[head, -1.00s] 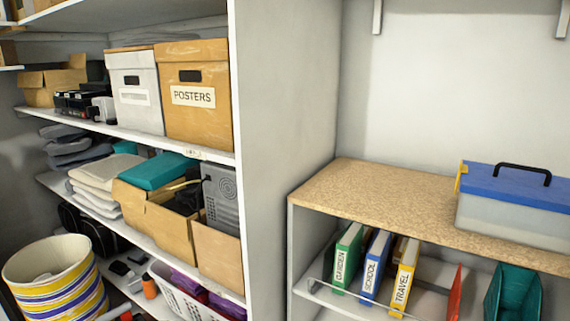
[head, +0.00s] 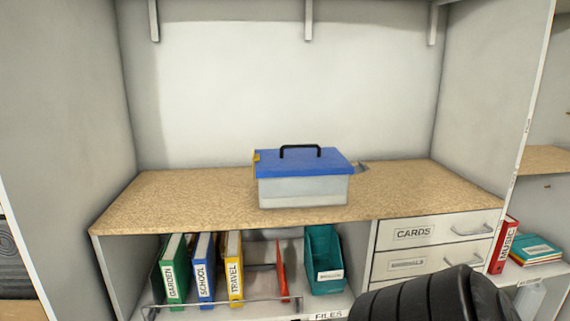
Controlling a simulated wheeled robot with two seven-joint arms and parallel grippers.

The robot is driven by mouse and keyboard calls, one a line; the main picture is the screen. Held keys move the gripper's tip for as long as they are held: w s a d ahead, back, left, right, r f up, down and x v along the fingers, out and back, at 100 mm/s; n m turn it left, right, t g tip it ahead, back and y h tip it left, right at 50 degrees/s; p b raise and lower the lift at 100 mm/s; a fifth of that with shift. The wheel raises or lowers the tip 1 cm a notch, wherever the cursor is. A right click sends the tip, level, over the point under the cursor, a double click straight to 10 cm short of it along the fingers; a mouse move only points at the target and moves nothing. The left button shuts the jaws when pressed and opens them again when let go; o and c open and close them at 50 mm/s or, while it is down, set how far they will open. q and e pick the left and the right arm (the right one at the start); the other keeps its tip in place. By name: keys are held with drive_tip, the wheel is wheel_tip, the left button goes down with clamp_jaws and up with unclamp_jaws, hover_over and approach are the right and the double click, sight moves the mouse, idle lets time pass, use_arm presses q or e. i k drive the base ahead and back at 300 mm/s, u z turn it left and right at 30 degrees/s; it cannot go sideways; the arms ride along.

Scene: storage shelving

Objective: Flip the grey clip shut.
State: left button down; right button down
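A clear box (head: 303,192) with a blue lid (head: 315,163) and a black handle (head: 300,147) stands on the speckled tan worktop. The grey clip (head: 362,167) is at the right end of the box and sticks outward to the right, away from the lid. It is small, and its exact angle is hard to tell. A yellow clip (head: 257,157) sits at the left end, against the lid's edge. Neither of my grippers is in view.
The worktop (head: 190,198) is bare on both sides of the box. Below are labelled binders (head: 205,268), a teal file holder (head: 322,262) and drawers (head: 432,232). Side walls close in the alcove. A black segmented part, probably my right arm, fills the lower right.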

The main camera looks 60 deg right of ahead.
sight(361, 167)
drive_tip(key=u, duration=1)
drive_tip(key=k, duration=1.85)
drive_tip(key=z, duration=2.45)
drive_tip(key=i, duration=0.5)
drive_tip(key=u, duration=0.1)
drive_tip(key=k, duration=0.5)
drive_tip(key=u, duration=0.8)
drive_tip(key=i, duration=0.9)
drive_tip(key=z, duration=0.8)
